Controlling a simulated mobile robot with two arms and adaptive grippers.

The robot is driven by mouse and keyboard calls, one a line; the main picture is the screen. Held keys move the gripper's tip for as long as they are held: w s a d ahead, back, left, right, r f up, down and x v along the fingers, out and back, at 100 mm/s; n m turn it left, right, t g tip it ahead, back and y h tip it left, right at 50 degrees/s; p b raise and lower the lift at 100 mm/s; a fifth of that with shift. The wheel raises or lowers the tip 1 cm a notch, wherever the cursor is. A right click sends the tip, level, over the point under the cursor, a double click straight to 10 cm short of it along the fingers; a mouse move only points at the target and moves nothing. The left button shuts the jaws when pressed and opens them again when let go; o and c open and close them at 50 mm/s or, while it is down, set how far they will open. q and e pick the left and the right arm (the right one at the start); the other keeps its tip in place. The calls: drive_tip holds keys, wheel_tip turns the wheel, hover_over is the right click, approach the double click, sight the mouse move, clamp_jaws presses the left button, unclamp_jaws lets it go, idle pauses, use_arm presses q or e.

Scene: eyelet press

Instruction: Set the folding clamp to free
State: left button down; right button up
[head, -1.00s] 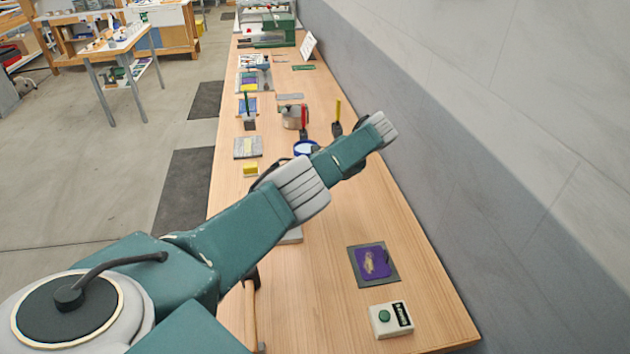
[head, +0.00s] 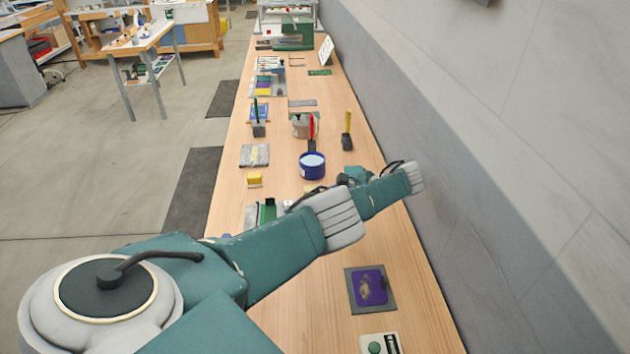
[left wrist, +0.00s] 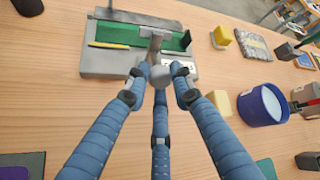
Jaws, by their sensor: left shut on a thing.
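In the left wrist view the folding clamp (left wrist: 154,46) is a grey arm with a rounded grey end, standing over a grey fixture (left wrist: 108,64) with a green bed. The exact contact is partly hidden by the fingertips. In the head view part of the grey and green fixture (head: 266,211) shows behind my left arm, which hides the gripper. My right gripper is not in view.
A blue tub (head: 312,166) stands beyond my arm, with a yellow block (head: 254,179) to its left. Red-handled (head: 312,128) and yellow-handled (head: 347,124) tools stand behind. A purple pad (head: 369,288) lies on the near bench. A wall runs along the right.

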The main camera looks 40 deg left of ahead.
use_arm(q)
drive_tip(key=shift+w+d, duration=0.1)
drive_tip(key=shift+w, duration=0.1)
drive_tip(key=c, duration=1.6)
unclamp_jaws()
drive_tip(key=shift+o, duration=0.6)
wheel_tip(320, 180, up, 10)
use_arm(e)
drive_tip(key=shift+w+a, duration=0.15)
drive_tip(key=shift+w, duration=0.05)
use_arm(q)
drive_tip(key=shift+f, duration=0.15)
